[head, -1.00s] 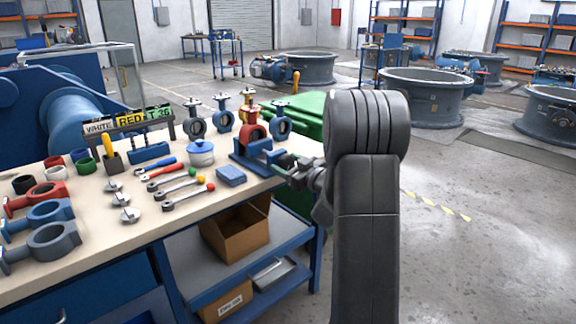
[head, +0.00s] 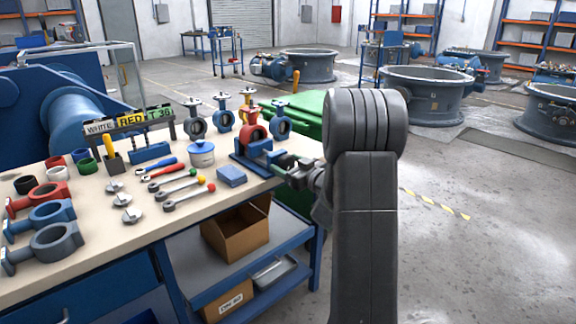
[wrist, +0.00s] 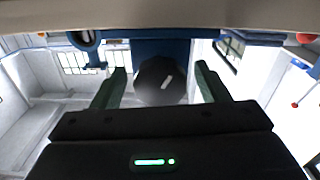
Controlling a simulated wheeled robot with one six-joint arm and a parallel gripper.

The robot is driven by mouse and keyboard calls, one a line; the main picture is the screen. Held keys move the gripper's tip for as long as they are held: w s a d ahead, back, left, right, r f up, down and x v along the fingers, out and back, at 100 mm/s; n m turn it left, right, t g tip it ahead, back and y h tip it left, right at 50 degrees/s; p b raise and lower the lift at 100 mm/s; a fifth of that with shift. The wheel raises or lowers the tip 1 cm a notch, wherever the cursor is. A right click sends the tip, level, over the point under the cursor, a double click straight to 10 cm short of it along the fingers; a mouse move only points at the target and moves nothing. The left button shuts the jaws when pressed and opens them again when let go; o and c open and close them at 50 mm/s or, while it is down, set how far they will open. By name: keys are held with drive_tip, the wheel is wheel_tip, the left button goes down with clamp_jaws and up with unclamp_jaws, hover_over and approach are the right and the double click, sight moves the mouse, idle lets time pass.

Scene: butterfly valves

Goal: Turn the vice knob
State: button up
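The blue vice (head: 248,160) stands at the right end of the workbench with a red ring-shaped valve body (head: 252,135) at it. In the wrist view the vice's dark, many-sided knob (wrist: 160,82) carries a pale line mark, tilted to the right. My gripper (wrist: 160,84) is open, with one greenish finger on each side of the knob and a visible gap on both sides. Whether the fingertips reach fully past the knob is unclear. In the head view my gripper (head: 287,163) is at the vice's right side, and the knob cannot be made out there.
The workbench (head: 110,230) holds wrenches (head: 182,190), a blue block (head: 231,176), a blue pot (head: 201,153) and several small valves (head: 222,112) behind. A green container (head: 300,115) stands close behind the vice. The floor to the right is open.

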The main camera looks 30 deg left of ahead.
drive_tip(key=p+v, duration=0.1)
drive_tip(key=v, duration=1.3)
drive_tip(key=shift+p, duration=0.35)
drive_tip(key=b+x, duration=0.1)
drive_tip(key=x, duration=1.3)
drive_tip(key=shift+a+b, duration=0.1)
drive_tip(key=shift+b, duration=0.3)
drive_tip(key=shift+f, duration=0.1)
drive_tip(key=shift+n+b, duration=0.3)
drive_tip(key=shift+r, duration=0.2)
